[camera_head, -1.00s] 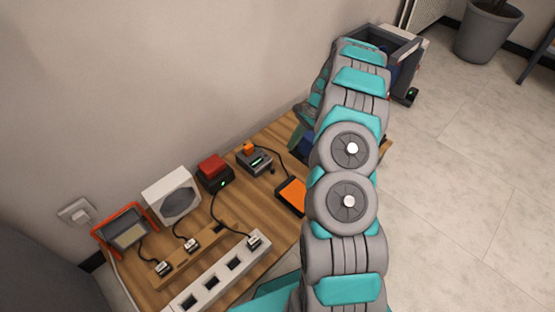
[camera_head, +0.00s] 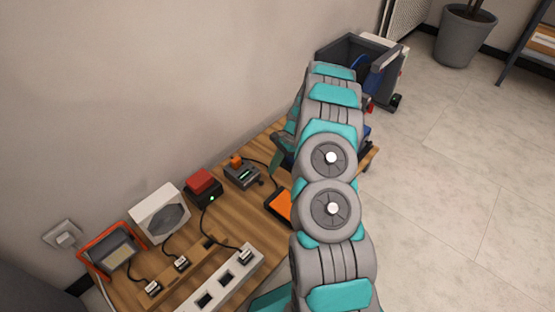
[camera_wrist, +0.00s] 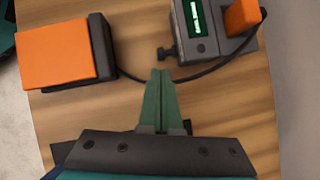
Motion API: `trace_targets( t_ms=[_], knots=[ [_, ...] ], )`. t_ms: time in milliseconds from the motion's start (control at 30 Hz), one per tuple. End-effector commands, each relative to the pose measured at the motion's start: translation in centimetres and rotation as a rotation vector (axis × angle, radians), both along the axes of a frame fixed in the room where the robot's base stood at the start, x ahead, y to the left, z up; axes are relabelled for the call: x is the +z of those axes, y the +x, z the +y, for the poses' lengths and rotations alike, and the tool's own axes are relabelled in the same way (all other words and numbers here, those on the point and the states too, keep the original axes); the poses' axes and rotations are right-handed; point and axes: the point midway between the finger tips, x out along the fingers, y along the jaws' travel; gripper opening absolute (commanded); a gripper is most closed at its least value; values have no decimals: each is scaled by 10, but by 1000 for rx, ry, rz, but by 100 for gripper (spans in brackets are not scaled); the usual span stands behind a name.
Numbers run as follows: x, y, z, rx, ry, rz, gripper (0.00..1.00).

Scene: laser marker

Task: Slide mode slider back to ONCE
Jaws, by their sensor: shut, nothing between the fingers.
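A grey device with a lit green display (camera_wrist: 203,30) and an orange block (camera_wrist: 242,14) on it stands at the top right of the wrist view. It also shows on the table in the head view (camera_head: 242,174). A small black knob (camera_wrist: 167,54) sticks out from its near left side; I cannot tell whether this is the mode slider, and no ONCE label is readable. My gripper (camera_wrist: 160,76) is shut and empty, its green fingertips pointing at the knob with a small apparent gap. My arm hides the gripper's tips in the head view.
An orange-topped dark box (camera_wrist: 58,50) lies left of the fingers, joined to the device by a black cable (camera_wrist: 205,76). On the wooden table (camera_head: 232,222) are also a red-topped box (camera_head: 203,187), a white fan-like unit (camera_head: 161,212) and a socket strip (camera_head: 235,278). A wall stands behind.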

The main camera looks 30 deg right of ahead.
Motion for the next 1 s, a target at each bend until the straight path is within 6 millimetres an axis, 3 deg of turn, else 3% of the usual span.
trace_targets(
  t_ms=[100,267,667,1000],
  knots=[
    [-18,-3,12,4,3,5,0],
    [-29,-3,19,1,1,0,0],
    [-30,-4,21,1,1,0,0],
    [-30,-20,60,4,3,3,0]
  ],
)
